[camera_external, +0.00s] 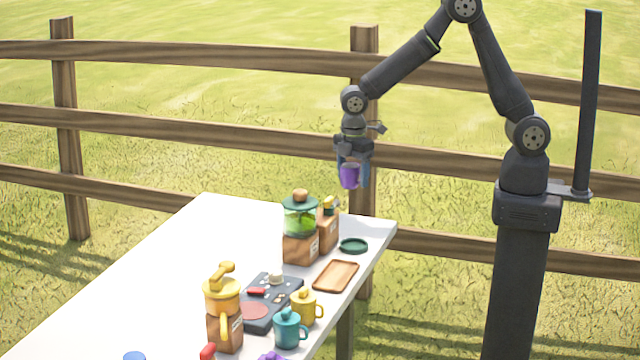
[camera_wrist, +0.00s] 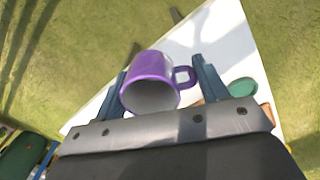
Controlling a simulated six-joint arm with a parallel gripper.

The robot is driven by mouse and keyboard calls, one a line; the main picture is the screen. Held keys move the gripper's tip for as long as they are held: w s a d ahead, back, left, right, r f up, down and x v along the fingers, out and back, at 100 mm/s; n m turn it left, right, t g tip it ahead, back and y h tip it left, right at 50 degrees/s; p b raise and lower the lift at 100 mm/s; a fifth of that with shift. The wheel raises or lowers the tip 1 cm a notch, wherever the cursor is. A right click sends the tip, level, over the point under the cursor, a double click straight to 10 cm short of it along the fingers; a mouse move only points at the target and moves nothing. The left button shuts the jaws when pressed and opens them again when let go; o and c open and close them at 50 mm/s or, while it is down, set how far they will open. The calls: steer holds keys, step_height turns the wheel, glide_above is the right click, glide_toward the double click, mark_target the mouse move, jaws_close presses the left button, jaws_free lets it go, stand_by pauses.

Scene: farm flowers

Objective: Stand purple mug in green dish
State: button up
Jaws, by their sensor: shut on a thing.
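The purple mug (camera_external: 349,176) is held in the air by my gripper (camera_external: 353,177), above the far right end of the table. In the wrist view the mug (camera_wrist: 150,80) sits between the two blue fingers of my gripper (camera_wrist: 165,88), with its handle to the right and its pale inside facing the camera. The green dish (camera_external: 354,245) lies flat on the table near its far right corner, well below the mug and apart from it. The dish looks empty.
A wooden tray (camera_external: 336,276) lies in front of the dish. A yellow mug (camera_external: 304,308), a teal mug (camera_external: 288,330) and a yellow grinder (camera_external: 222,300) stand nearer.

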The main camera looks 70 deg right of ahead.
steer(key=s+a+r+n, duration=0.4)
steer(key=s+a+n, duration=0.1)
steer(key=a, duration=0.4)
steer(key=s+a+f, duration=0.1)
steer(key=a+f, duration=0.1)
steer(key=a, duration=0.1)
steer(key=s+a+f, duration=0.1)
steer(key=a+f, duration=0.1)
steer(key=a, duration=0.2)
steer(key=s+a+f, duration=0.1)
steer(key=a+f, duration=0.1)
steer(key=a, duration=0.1)
steer(key=shift+a+f, duration=0.6)
steer(key=shift+a, duration=0.2)
steer(key=shift+f, duration=1.95)
steer(key=shift+f, duration=0.15)
steer(key=o, duration=0.8)
step_height(320, 180, up, 12)
steer(key=shift+r, duration=0.15)
